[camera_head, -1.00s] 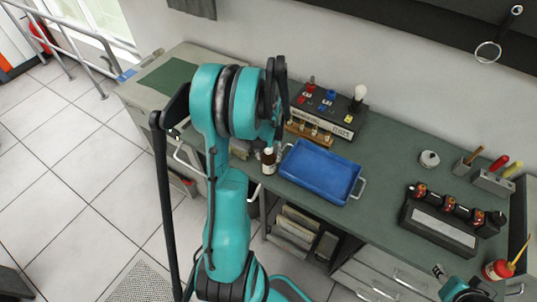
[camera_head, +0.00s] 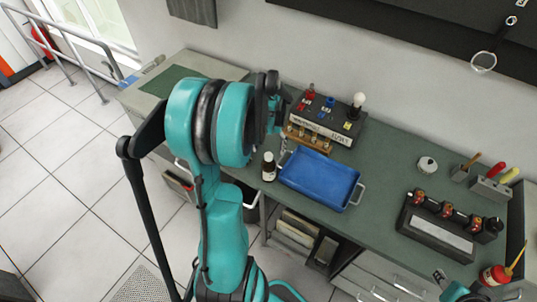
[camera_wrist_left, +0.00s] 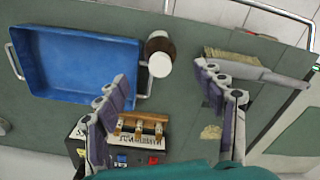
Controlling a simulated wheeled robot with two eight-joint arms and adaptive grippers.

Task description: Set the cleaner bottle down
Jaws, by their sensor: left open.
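The cleaner bottle (camera_head: 268,167), small and brown with a white cap, stands upright on the green bench top, just left of the blue tray (camera_head: 357,200). The left wrist view shows the bottle (camera_wrist_left: 160,50) from above, beside the tray (camera_wrist_left: 85,40). My left gripper (camera_head: 276,115) is above the bench near the bottle, partly hidden by its own arm. In the left wrist view the left gripper (camera_wrist_left: 164,80) has its fingers spread wide with nothing between them; the bottle lies beyond the fingertips. My right gripper (camera_head: 440,276) shows only in part at the lower right.
A test box (camera_head: 325,125) with a bulb stands behind the tray, with a brass-and-wood piece (camera_wrist_left: 140,125) in front of it. A brush (camera_wrist_left: 250,68) lies near the bottle. A black rack (camera_head: 440,228) and red oil can (camera_head: 493,276) stand at right.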

